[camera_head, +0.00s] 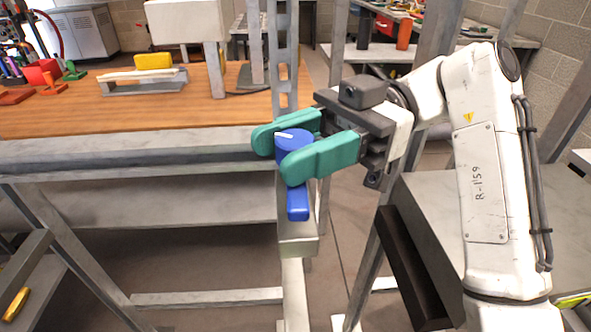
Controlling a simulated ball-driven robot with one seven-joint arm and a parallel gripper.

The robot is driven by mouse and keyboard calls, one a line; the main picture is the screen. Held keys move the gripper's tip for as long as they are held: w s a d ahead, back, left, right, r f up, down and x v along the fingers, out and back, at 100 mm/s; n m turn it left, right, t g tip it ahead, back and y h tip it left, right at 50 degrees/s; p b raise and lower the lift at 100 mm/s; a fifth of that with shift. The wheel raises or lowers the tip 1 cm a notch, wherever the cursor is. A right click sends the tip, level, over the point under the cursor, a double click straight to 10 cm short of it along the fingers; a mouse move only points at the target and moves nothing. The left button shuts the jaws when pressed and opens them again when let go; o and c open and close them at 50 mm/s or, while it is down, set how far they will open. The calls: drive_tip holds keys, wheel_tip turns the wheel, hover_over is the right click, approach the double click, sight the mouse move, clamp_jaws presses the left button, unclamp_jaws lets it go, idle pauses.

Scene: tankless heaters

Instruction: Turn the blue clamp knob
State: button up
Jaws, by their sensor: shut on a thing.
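The blue clamp knob (293,147) is round, with a white mark on its top, and sits in front of the table's front edge. A blue piece (298,204) shows below it on a grey metal bracket (297,240). My gripper (288,150) has two green fingers, one on each side of the knob, and is shut on it. The near finger hides part of the knob's lower right side. My white arm reaches in from the right.
A wooden-topped table (120,110) stands behind at left, with a grey rack (145,82) and several small coloured items. A perforated metal upright (285,60) rises behind the knob. A grey frame (380,230) stands at right below my arm.

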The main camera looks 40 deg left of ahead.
drive_tip(key=shift+n+h+b, duration=0.4)
drive_tip(key=shift+h+b, duration=0.15)
drive_tip(key=shift+h, duration=0.05)
drive_tip(key=shift+f, duration=0.1)
drive_tip(key=o, duration=0.9)
drive_tip(key=shift+o, duration=0.2)
drive_tip(key=shift+r, duration=0.3)
wheel_tip(320, 180, up, 2)
drive_tip(key=shift+r, duration=0.1)
drive_tip(key=s+d+r+p, duration=0.1)
drive_tip(key=s+d+r, duration=0.6)
drive_tip(key=s+r, duration=0.3)
drive_tip(key=shift+s+d+r, duration=0.15)
drive_tip(key=shift+s+d, duration=0.05)
drive_tip(key=shift+s, duration=0.8)
